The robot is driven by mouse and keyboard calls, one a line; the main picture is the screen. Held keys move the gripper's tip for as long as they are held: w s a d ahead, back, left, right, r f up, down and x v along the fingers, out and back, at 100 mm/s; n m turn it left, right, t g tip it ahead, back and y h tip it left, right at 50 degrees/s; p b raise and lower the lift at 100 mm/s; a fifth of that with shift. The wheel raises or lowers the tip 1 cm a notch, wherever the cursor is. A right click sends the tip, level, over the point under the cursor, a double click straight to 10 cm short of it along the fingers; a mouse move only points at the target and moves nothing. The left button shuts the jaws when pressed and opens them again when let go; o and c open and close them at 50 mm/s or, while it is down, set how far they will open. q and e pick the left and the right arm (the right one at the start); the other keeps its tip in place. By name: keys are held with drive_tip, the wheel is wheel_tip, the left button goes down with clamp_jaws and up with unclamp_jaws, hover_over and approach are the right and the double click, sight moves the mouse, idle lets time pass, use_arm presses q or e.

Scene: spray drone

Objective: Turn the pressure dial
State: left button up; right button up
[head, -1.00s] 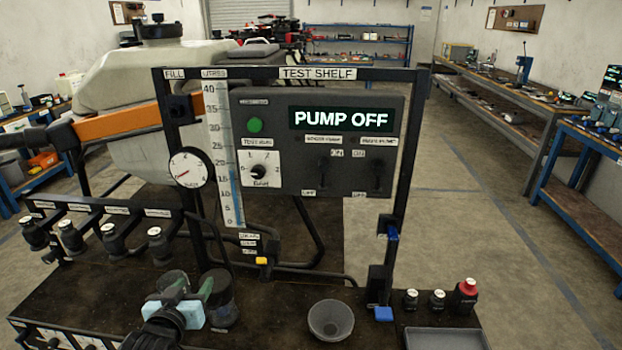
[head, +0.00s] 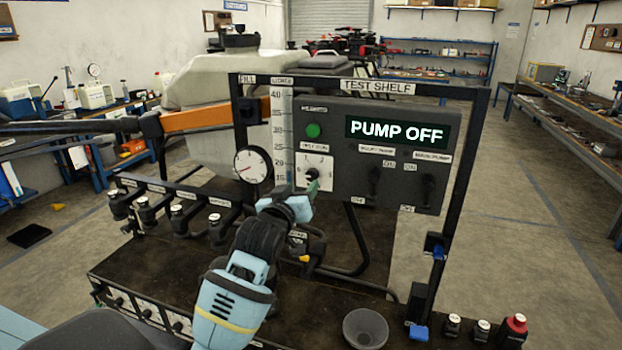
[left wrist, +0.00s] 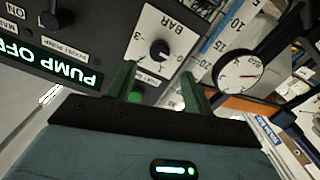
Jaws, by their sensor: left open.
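The pressure dial is a black knob (head: 312,174) on a white scale plate on the grey control panel (head: 335,150). In the left wrist view the same knob (left wrist: 159,49) sits on its plate marked BAR, just beyond the fingertips. My left gripper (head: 312,192) is raised to the panel, its green fingers just below the knob. In the left wrist view the left gripper's fingers (left wrist: 160,82) are apart, with nothing between them. I cannot tell whether a finger touches the knob. My right gripper is not in view.
A round gauge (head: 253,165) with a red needle is left of the dial. The display (head: 398,132) reads PUMP OFF. Two switches (head: 374,180) are right of the dial. A grey bowl (head: 366,328) and small bottles stand at the shelf front.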

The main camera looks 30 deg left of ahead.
sight(310, 175)
use_arm(q)
drive_tip(key=shift+x, duration=3.25)
drive_tip(key=shift+d, duration=0.1)
drive_tip(key=shift+c, duration=0.3)
drive_tip(key=c, duration=0.9)
